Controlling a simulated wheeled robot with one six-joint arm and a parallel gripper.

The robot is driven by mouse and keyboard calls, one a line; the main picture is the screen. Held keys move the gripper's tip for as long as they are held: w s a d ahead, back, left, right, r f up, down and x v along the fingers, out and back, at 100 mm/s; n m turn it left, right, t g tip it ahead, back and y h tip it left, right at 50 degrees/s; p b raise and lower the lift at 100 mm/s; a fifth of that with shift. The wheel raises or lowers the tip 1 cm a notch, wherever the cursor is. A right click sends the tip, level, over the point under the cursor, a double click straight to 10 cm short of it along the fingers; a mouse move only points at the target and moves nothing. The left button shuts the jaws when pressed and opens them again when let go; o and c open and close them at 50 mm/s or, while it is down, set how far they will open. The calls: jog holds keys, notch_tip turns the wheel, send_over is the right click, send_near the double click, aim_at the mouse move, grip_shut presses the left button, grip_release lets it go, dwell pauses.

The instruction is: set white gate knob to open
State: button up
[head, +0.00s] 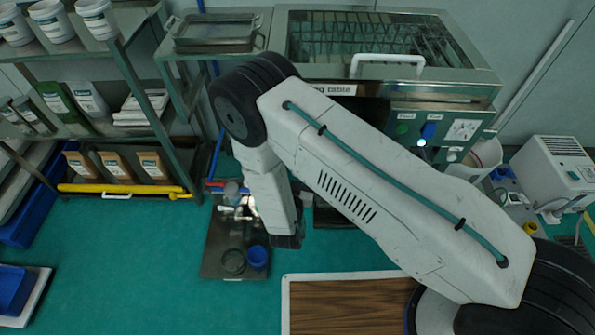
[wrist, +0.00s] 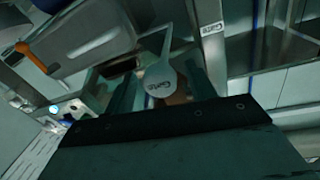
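The white gate knob (wrist: 160,79) shows in the wrist view as a pale round-ended paddle marked "Gate". My gripper (wrist: 158,88) has its two dark fingers apart, one on each side of the knob. A narrow gap seems to show on both sides, so it looks open and not shut on the knob. A separate "Gate" label (wrist: 212,28) is on a pale metal part above and to the right. In the head view my gripper (head: 288,241) points down in front of the sieve machine (head: 440,93); its fingertips and the knob cannot be made out there.
A dark floor tray (head: 215,262) with a blue cup (head: 257,257) lies left of my gripper. A shelf rack (head: 150,95) stands at the left. A wooden-topped board (head: 345,305) is at the front. An orange handle (wrist: 30,56) shows at the wrist view's upper left.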

jog(key=shift+s, duration=0.1)
jog(key=s+a, duration=0.1)
jog(key=s, duration=0.6)
jog(key=shift+s+a, duration=0.15)
jog(key=shift+s, duration=0.1)
dwell(0.4)
